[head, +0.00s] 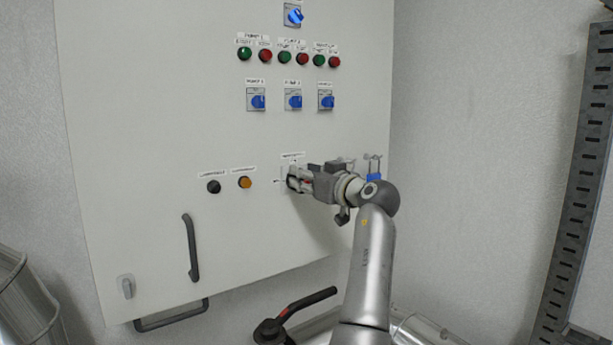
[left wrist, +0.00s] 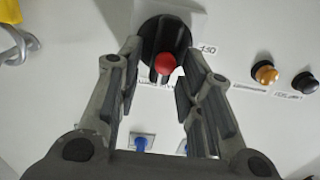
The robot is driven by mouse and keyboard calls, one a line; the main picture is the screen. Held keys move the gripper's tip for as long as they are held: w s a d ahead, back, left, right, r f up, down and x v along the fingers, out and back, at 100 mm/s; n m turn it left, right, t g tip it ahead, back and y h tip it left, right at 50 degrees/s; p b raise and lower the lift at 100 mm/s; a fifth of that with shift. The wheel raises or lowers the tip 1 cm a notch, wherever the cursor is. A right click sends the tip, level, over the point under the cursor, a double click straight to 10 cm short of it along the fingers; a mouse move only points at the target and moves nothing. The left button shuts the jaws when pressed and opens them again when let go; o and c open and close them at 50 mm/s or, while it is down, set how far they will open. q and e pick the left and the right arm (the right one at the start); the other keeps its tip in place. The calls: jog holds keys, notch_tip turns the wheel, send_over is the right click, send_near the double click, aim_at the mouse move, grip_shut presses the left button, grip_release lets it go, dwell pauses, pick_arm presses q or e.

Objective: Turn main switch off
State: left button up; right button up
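The main switch is a black round knob (left wrist: 168,38) with a red part (left wrist: 165,64) on a pale plate, seen in the left wrist view. My left gripper (left wrist: 160,55) is open, with one finger on each side of the red part. I cannot tell whether the fingers touch it. In the head view my left gripper (head: 297,181) is at the cabinet front and hides most of the switch. A label with "150" or similar shows beside the knob. My right gripper is not in view.
The cabinet door (head: 150,110) carries a black knob (head: 214,187), an orange knob (head: 245,182), several green and red buttons and blue switches (head: 293,102). A grey handle (head: 190,247) is at lower left. A blue item (head: 374,177) hangs right of the gripper.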

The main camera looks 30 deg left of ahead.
pick_arm(q)
grip_shut()
jog(key=n+b, duration=0.3)
jog(key=b, duration=0.2)
jog(key=shift+s+a+f+n, duration=0.15)
jog(key=shift+s+f+n, duration=0.05)
jog(key=shift+s+n, duration=0.2)
jog(key=shift+s+a+f+n+b, duration=0.1)
jog(key=shift+s+f+n+b, duration=0.1)
jog(key=shift+n+b, duration=1.6)
jog(key=shift+s+a+f+n+b, duration=0.1)
jog(key=shift+f+n+b, duration=0.3)
jog(key=shift+n, duration=2.45)
jog(key=shift+s+f+n+b, duration=0.15)
jog(key=shift+n+b, duration=1.2)
jog(key=shift+n, duration=1)
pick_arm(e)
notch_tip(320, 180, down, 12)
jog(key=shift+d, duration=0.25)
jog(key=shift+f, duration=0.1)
pick_arm(q)
jog(key=shift+o, duration=1.3)
grip_release()
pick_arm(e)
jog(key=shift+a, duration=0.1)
